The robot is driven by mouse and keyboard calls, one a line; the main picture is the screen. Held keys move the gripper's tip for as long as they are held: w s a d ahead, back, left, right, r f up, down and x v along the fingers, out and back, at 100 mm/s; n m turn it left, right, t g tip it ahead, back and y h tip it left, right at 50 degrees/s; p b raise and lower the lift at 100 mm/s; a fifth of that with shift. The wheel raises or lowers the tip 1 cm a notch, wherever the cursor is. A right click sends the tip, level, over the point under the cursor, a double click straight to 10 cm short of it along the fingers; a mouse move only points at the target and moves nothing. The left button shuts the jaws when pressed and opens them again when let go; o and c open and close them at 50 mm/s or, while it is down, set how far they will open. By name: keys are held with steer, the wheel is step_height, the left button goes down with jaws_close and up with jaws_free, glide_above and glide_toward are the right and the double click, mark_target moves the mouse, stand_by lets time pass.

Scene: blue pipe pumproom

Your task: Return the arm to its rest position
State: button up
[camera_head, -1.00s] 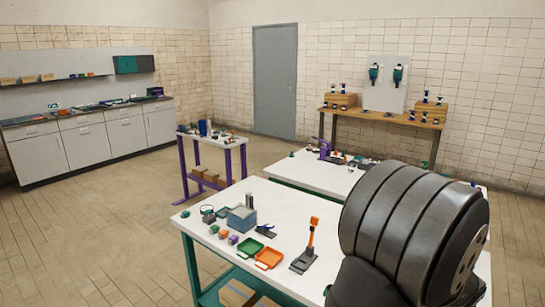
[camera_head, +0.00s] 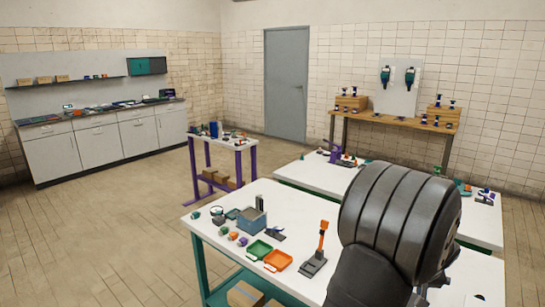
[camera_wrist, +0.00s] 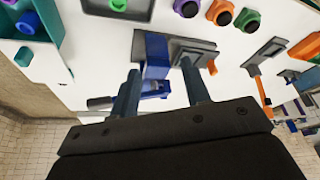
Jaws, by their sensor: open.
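My gripper (camera_wrist: 160,82) shows in the wrist view with its two dark blue-grey fingers apart. I see nothing held between them. A blue upright piece on a grey base (camera_wrist: 157,55) shows beyond and between the fingers, apparently on the white table; its distance from the fingers is unclear. In the head view my dark, ribbed arm fills the lower right, and my gripper does not show there.
A second white table (camera_head: 310,175) stands behind. Open floor (camera_head: 100,230) lies left.

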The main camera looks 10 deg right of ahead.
steer(key=w+a+f+n+y, duration=0.1)
steer(key=w+a+n+y, duration=0.2)
steer(key=w+a+n, duration=0.4)
steer(key=shift+w+a+n, duration=0.4)
steer(key=shift+w+a, duration=3.7)
steer(key=shift+w, duration=2.15)
steer(key=shift+f, duration=0.1)
steer(key=o, duration=1.3)
steer(key=shift+c, duration=0.2)
steer(key=s+d+r+m+g+h, duration=0.1)
steer(key=s+d+r+m+h, duration=0.2)
steer(key=s+d+r+m, duration=0.7)
steer(key=s+d+r+m+g+h, duration=0.2)
steer(key=s+d+r+m+h, duration=0.15)
steer(key=s+d+r, duration=1.1)
steer(key=s+d+f, duration=0.1)
steer(key=d+f, duration=0.1)
steer(key=f, duration=0.3)
steer(key=s+d+f, duration=0.1)
steer(key=d+f, duration=0.2)
steer(key=f, duration=0.3)
steer(key=shift+s+f, duration=0.25)
